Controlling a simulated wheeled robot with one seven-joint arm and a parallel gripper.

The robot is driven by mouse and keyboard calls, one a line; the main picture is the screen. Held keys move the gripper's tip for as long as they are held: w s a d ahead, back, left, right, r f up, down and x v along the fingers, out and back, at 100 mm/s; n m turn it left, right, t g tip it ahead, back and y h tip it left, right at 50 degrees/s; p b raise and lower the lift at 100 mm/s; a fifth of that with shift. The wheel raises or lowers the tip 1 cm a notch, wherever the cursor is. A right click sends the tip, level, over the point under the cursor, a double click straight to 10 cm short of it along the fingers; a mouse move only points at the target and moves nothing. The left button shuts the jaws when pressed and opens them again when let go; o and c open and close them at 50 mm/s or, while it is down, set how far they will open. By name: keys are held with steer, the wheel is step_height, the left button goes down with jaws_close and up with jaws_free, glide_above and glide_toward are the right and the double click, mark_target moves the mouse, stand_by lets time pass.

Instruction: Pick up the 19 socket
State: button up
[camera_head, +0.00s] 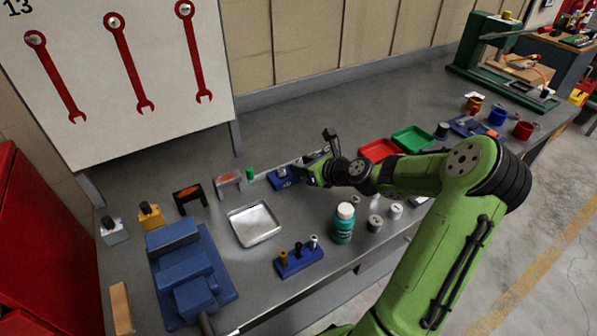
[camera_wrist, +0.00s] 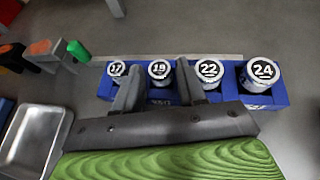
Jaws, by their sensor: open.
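In the wrist view, the 19 socket (camera_wrist: 159,70) is a silver cylinder with a black face and a white number. It stands upright in a blue socket rack (camera_wrist: 279,94), between the 17 socket (camera_wrist: 117,70) and the 22 socket (camera_wrist: 209,69). My gripper (camera_wrist: 158,76) is open, with one dark finger on each side of the 19 socket in the picture. The socket's lower part and the rack's middle are partly hidden by the fingers. I cannot tell whether the fingers touch it. In the head view, the rack (camera_head: 284,184) shows beside my gripper, which covers part of it.
The 24 socket (camera_wrist: 263,73) stands at the rack's right end. A metal tray (camera_head: 234,211), a blue vise (camera_head: 182,262), a green bottle (camera_head: 343,224) and another blue holder (camera_head: 299,264) stand nearby. A red bin (camera_head: 378,150) and a green bin (camera_head: 413,137) sit to the right.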

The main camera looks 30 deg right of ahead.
steer(key=shift+r, duration=0.1)
jaws_close()
